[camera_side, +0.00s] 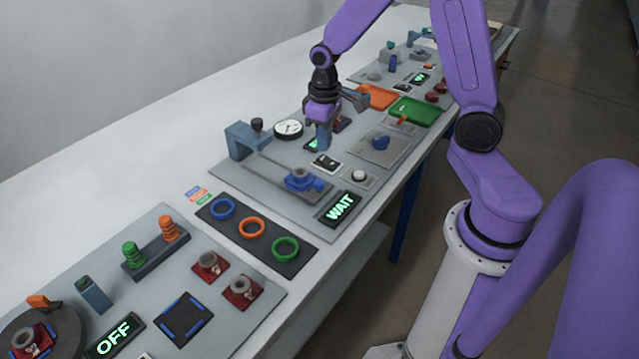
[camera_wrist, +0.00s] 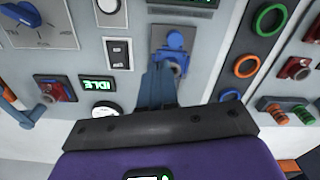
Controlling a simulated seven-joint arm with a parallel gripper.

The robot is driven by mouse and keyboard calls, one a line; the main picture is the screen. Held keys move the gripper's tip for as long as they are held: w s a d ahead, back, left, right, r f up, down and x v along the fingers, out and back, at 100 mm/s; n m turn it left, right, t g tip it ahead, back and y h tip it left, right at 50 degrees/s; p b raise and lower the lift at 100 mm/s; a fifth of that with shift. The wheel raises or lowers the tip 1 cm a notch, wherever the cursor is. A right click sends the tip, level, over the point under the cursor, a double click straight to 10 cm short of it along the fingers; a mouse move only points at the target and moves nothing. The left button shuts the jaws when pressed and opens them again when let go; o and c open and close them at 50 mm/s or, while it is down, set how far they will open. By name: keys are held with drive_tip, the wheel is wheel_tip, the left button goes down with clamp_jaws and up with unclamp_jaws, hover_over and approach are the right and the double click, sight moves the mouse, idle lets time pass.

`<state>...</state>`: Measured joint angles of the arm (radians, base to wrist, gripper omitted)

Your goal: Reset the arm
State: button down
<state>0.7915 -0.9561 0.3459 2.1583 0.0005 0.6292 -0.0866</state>
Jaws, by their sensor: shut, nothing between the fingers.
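My gripper (camera_side: 324,136) hangs from the purple arm above the middle panel (camera_side: 227,180), fingers pointing down. Its fingers are shut with nothing held. In the wrist view the blue-grey fingers (camera_wrist: 158,88) reach toward a blue fixture (camera_wrist: 176,42) on the panel, which partly shows beyond them. In the side view this blue fixture (camera_side: 302,182) sits at the front end of a grey rail, left of and below the fingers. I cannot tell any contact; the gripper looks apart from the panel.
A lit WAIT display (camera_side: 341,208), a round gauge (camera_side: 288,129) and a blue dial (camera_side: 381,142) surround the gripper. Orange (camera_side: 378,97) and green (camera_side: 414,111) trays lie behind. A ring board (camera_side: 277,261) and a panel with an OFF display (camera_side: 115,336) lie nearer the camera.

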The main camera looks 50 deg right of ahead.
drive_tip(key=s+a+r+n, duration=0.55)
drive_tip(key=s+a, duration=0.35)
drive_tip(key=s, duration=0.3)
drive_tip(key=s+r+n, duration=0.3)
drive_tip(key=s+n, duration=0.1)
drive_tip(key=s, duration=0.7)
drive_tip(key=shift+s+a, duration=0.2)
drive_tip(key=shift+a, duration=0.2)
